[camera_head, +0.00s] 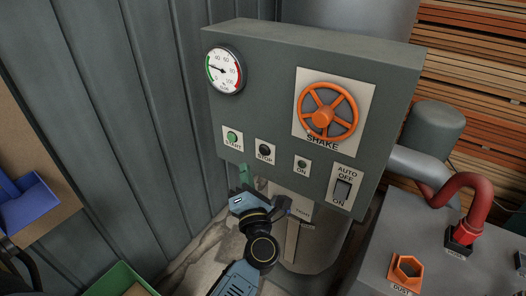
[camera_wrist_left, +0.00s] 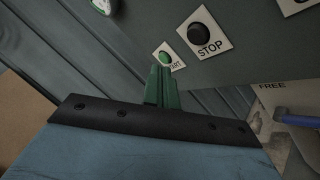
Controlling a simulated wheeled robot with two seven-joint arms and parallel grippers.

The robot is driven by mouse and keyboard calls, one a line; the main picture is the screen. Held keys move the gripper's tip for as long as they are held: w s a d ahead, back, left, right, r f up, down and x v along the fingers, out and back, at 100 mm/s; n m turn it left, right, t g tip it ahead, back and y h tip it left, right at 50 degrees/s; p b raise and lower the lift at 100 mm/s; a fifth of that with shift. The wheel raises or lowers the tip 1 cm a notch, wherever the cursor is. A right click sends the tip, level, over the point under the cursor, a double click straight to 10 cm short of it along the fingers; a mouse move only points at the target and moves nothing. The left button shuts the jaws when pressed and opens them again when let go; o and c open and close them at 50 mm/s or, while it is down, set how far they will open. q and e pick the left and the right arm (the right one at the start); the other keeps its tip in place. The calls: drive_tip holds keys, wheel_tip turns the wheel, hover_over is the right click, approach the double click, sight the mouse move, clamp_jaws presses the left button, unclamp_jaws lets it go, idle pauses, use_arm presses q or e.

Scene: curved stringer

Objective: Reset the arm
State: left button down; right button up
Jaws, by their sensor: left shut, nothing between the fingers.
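My left gripper (camera_head: 243,174) shows in the head view just below the control panel (camera_head: 265,115), under the green START button (camera_head: 232,138) and left of the STOP button (camera_head: 265,150). Its green fingers are shut with nothing between them. In the left wrist view, the shut fingers (camera_wrist_left: 162,85) point at the START button (camera_wrist_left: 165,58), their tips at or very close to it. I cannot tell whether they touch. The STOP button (camera_wrist_left: 200,33) is up and to the right. My right gripper is not in view.
The panel also bears a gauge (camera_head: 224,70), an orange SHAKE wheel (camera_head: 327,111) and an AUTO switch (camera_head: 343,189). A blue bin (camera_head: 32,205) and green bin (camera_head: 118,280) are at left.

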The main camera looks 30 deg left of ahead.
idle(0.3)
use_arm(q)
drive_tip(key=d+f+m+t+h+b, duration=0.1)
drive_tip(key=d+f+m+h, duration=0.35)
drive_tip(key=f+m, duration=0.45)
drive_tip(key=d+f+m+h+b, duration=0.1)
drive_tip(key=d+f+m+h, duration=0.35)
drive_tip(key=f, duration=0.75)
drive_tip(key=s+d+f+m+g+h+b, duration=0.1)
drive_tip(key=s+f+m+g+h, duration=0.1)
drive_tip(key=s+f+m, duration=0.45)
drive_tip(key=s+d+f+m+g+h, duration=0.1)
drive_tip(key=s+f+m+g+h, duration=0.2)
drive_tip(key=f, duration=0.7)
drive_tip(key=s+a+f+m+g+b, duration=0.15)
drive_tip(key=s+f+m+g, duration=0.45)
drive_tip(key=s+f, duration=0.75)
drive_tip(key=s+a+f+m+g, duration=0.2)
drive_tip(key=s+a+f+m, duration=0.1)
drive_tip(key=s, duration=0.6)
drive_tip(key=s+a+f+m+g, duration=0.2)
drive_tip(key=s+a+f+m, duration=0.1)
drive_tip(key=s, duration=0.7)
drive_tip(key=shift+s+a+f+g+y+b, duration=0.15)
drive_tip(key=shift+f+g+y+b, duration=0.1)
drive_tip(key=shift+g+y+b, duration=0.15)
